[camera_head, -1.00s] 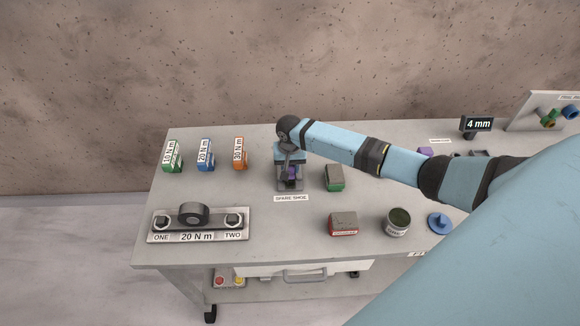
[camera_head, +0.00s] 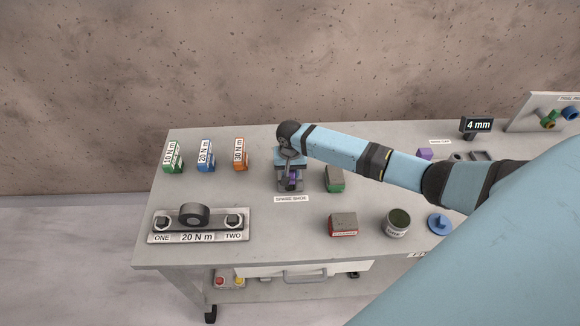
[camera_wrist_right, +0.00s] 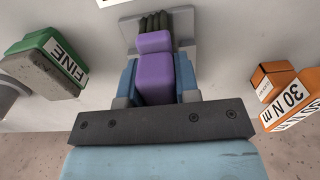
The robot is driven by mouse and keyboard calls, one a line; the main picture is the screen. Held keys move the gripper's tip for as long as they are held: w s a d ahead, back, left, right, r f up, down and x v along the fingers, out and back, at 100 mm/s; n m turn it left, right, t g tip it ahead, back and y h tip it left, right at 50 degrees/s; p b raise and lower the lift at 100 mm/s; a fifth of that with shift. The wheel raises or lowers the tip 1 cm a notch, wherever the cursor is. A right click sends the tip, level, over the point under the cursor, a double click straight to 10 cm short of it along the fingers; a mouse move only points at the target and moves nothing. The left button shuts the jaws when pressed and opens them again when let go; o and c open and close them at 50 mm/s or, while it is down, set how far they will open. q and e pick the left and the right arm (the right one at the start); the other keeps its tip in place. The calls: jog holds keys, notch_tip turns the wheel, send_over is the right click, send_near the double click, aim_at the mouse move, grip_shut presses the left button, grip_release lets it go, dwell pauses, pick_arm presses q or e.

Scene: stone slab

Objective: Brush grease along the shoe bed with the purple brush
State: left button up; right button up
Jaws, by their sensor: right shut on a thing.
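My right gripper (camera_head: 291,170) is above the grey shoe bed (camera_head: 284,186) behind the SPARE SHOE label. It is shut on the purple brush (camera_head: 293,177). In the right wrist view the purple brush (camera_wrist_right: 155,75) sits between the blue fingers, and its dark bristles (camera_wrist_right: 153,22) lie over the grey shoe bed (camera_wrist_right: 183,28). I cannot tell whether the bristles touch the bed. An open tin (camera_head: 397,222) with dark contents stands at the front right of the bench. My left gripper is not in view.
A green-sided block (camera_head: 334,179) is just right of the shoe bed; it reads FINE in the wrist view (camera_wrist_right: 48,65). A red block (camera_head: 343,224) is in front. Green, blue and orange (camera_head: 240,155) torque blocks stand left. A plate with two nuts (camera_head: 198,223) lies front left.

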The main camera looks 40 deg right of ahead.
jog(key=shift+s+a, duration=0.1)
jog(key=shift+s, duration=0.15)
dwell(0.4)
jog(key=shift+w+d, duration=0.35)
jog(key=shift+w, duration=0.2)
jog(key=shift+w+d, duration=0.3)
jog(key=shift+w, duration=0.2)
jog(key=shift+s+a, duration=0.35)
jog(key=shift+s, duration=0.2)
jog(key=shift+s+a, duration=0.3)
jog(key=shift+s, duration=0.25)
